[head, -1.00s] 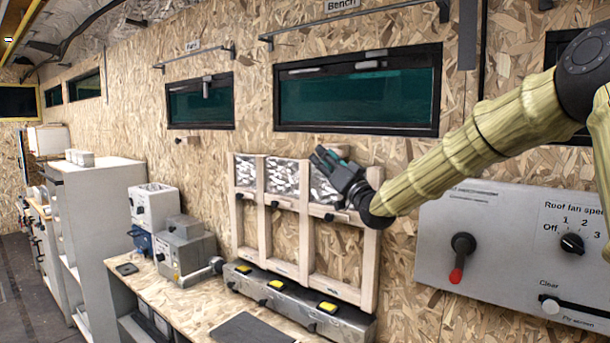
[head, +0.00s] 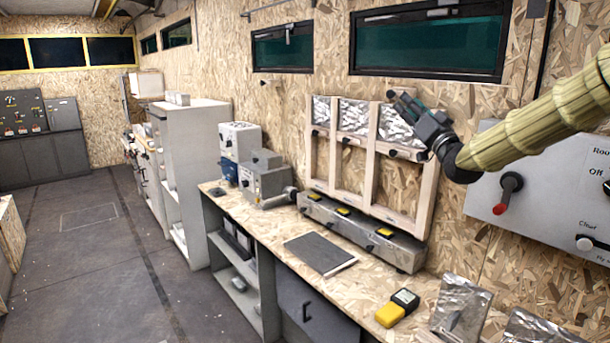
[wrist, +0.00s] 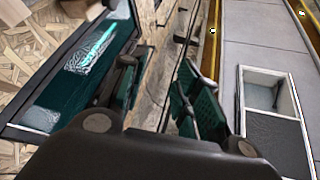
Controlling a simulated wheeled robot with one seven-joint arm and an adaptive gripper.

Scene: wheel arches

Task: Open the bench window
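The bench window (head: 430,48) is a wide dark-framed pane of teal glass on the chipboard wall, at the top of the head view. It looks shut, its frame flat to the wall. My gripper (head: 403,104) is below the window, in front of the right part of a wooden rack, apart from the window. Its green-padded fingers stand apart and empty in the wrist view (wrist: 160,95). A teal pane (wrist: 85,60) shows at left there; I cannot tell which window it is.
A smaller window (head: 283,47) is to the left. A grey control panel (head: 540,190) is on the wall at right. Open floor (head: 100,260) lies at left.

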